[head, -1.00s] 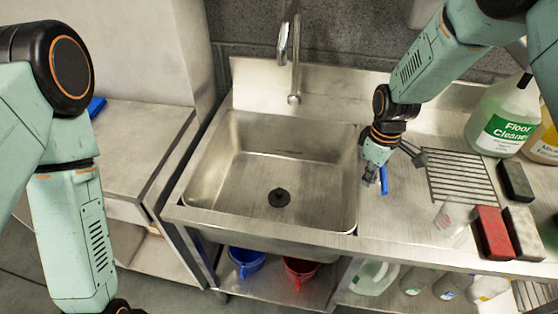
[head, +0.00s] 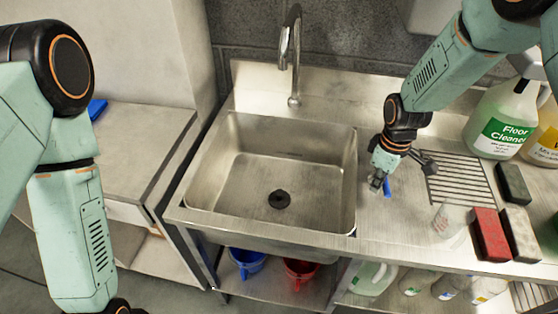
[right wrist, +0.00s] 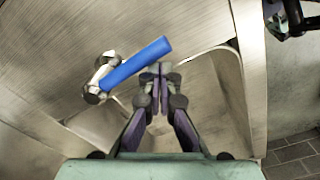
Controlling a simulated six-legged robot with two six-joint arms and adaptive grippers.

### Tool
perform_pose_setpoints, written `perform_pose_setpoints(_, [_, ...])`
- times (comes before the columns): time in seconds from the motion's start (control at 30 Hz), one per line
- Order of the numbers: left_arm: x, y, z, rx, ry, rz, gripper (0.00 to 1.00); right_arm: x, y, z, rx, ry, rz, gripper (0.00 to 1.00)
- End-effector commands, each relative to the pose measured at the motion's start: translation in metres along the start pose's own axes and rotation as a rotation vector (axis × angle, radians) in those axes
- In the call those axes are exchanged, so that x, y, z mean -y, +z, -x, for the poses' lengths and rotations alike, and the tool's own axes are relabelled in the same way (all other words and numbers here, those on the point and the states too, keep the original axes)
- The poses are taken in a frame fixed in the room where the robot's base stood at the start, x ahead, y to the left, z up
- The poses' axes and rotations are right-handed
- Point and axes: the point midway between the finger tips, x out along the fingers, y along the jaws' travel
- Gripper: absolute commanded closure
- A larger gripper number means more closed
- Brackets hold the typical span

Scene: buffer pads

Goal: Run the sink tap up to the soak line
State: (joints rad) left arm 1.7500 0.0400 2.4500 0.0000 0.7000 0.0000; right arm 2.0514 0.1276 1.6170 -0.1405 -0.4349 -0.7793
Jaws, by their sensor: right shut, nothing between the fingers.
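The steel sink (head: 215,170) has no visible water in its basin, and a round black piece (head: 280,199) sits at its drain. A small dark mark (head: 292,154) shows on its back wall. The chrome tap (head: 291,50) stands behind the sink, with no stream visible. A blue lever (head: 387,190) is on the counter right of the sink; in the right wrist view, the lever (right wrist: 138,62) joins a chrome fitting (right wrist: 97,85). My right gripper (head: 377,185) is shut and empty beside the lever, and its fingertips (right wrist: 160,72) look close to the lever's free end. Contact cannot be told.
A ribbed drain area (head: 458,180), red (head: 490,235) and grey (head: 521,235) blocks, a black block (head: 514,182), a clear cup (head: 449,219) and a floor cleaner jug (head: 500,115) crowd the right counter. Blue (head: 246,260) and red (head: 300,270) containers are below.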

Motion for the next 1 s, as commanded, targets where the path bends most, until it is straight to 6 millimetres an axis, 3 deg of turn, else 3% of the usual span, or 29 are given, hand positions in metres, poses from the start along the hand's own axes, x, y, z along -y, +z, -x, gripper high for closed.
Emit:
perform_pose_setpoints(0.3, [0.0, 0.0, 0.01, 0.0, 0.0, 0.0, 0.5, -0.009, 0.019, 0.001, 0.001, -0.002, -0.002, 1.0])
perform_pose_setpoints(0.67, [0.0, 0.0, 0.01, 0.0, 0.0, 0.0, 0.5, -0.01, 0.021, 0.0, 0.0, -0.001, 0.0, 1.0])
perform_pose_setpoints(1.0, [0.0, 0.0, 0.016, 0.0, 0.0, 0.0, 0.5, -0.025, 0.036, 0.001, -0.001, 0.0, -0.002, 1.0])
